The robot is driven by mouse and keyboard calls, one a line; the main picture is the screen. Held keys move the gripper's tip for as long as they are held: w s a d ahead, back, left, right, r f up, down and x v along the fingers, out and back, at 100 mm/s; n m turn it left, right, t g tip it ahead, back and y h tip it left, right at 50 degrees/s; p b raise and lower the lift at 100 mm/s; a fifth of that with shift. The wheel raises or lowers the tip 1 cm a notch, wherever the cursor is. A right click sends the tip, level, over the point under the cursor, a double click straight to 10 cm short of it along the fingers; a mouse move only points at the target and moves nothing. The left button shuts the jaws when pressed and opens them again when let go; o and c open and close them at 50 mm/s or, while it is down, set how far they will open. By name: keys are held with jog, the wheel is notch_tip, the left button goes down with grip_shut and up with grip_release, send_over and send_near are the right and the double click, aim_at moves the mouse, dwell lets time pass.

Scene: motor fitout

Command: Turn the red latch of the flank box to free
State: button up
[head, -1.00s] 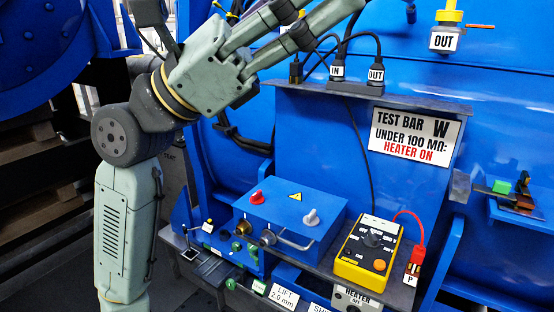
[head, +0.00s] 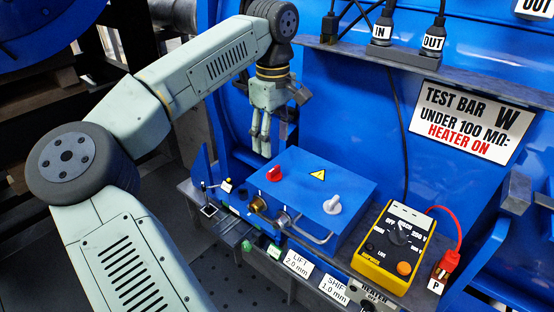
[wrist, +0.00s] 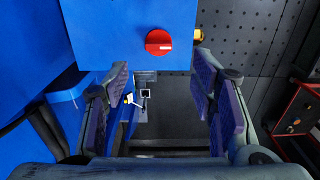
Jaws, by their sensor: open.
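The flank box (head: 310,185) is a blue box on the bench, with a yellow warning triangle on its top. Its red latch (head: 273,174) sits on the top near the left edge. A white latch (head: 332,204) sits on the right part of the top. My gripper (head: 261,150) points down, open and empty, above and behind the red latch. The open fingers also show in the wrist view (wrist: 165,95), apart from the latch.
A yellow meter (head: 394,250) with a red lead stands right of the box. Brass and grey fittings (head: 270,212) and a bar handle are on the box front. A blue wall with the test bar sign (head: 466,122) rises behind. Dark floor (head: 215,270) lies at front left.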

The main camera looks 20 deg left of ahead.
aim_at(274, 168)
notch_tip(274, 168, down, 8)
jog(key=shift+r+p, duration=0.1)
jog(key=shift+p, duration=0.7)
jog(key=shift+c, duration=0.2)
jog(key=c, duration=1.1)
